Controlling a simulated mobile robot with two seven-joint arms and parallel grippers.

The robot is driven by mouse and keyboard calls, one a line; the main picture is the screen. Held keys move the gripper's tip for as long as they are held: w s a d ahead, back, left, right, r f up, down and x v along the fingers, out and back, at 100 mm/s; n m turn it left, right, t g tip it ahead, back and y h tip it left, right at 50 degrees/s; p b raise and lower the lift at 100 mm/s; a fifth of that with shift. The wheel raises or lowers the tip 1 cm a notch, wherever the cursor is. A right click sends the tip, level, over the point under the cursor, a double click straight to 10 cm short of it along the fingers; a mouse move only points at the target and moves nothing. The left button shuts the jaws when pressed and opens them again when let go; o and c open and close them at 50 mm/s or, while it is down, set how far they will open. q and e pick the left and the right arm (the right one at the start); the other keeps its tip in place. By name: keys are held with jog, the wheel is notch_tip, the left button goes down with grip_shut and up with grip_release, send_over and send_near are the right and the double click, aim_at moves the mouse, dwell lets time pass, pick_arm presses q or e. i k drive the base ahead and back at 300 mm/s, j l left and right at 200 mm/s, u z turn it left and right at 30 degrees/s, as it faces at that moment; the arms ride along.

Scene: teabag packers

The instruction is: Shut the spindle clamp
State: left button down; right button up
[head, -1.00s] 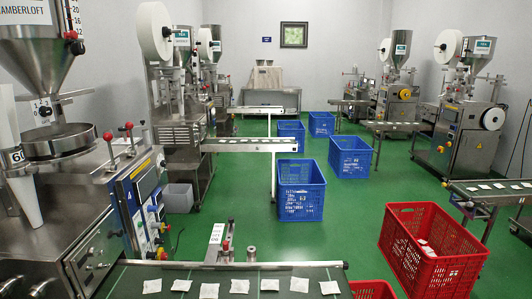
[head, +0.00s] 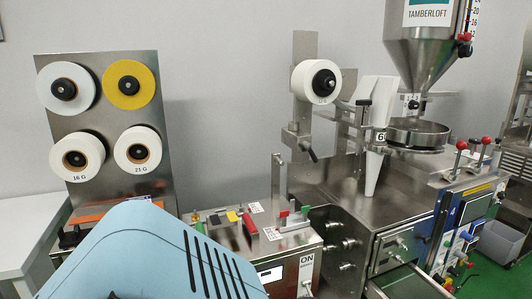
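A white paper roll (head: 308,80) sits on a spindle with a black hub (head: 324,82), on a steel upright at the left end of the packing machine. Below the roll, a metal block carries a dark-tipped lever (head: 309,153) that slants down to the right. I cannot tell for certain which part is the spindle clamp, or whether it is open or shut. Neither of my grippers is in view.
A steel rack (head: 108,108) holds three white rolls and one yellow roll (head: 129,85). A steel box (head: 290,268) with red and green handles stands right of it. A hopper (head: 420,62) stands over the packing machine. A grey bin (head: 504,241) stands on the green floor.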

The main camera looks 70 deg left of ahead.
aim_at(308, 145)
jog(key=u, duration=1.9)
jog(key=i+l, duration=0.4)
jog(key=i, duration=0.2)
jog(key=i+l, duration=0.4)
jog(key=i, duration=0.15)
jog(key=u, duration=1.6)
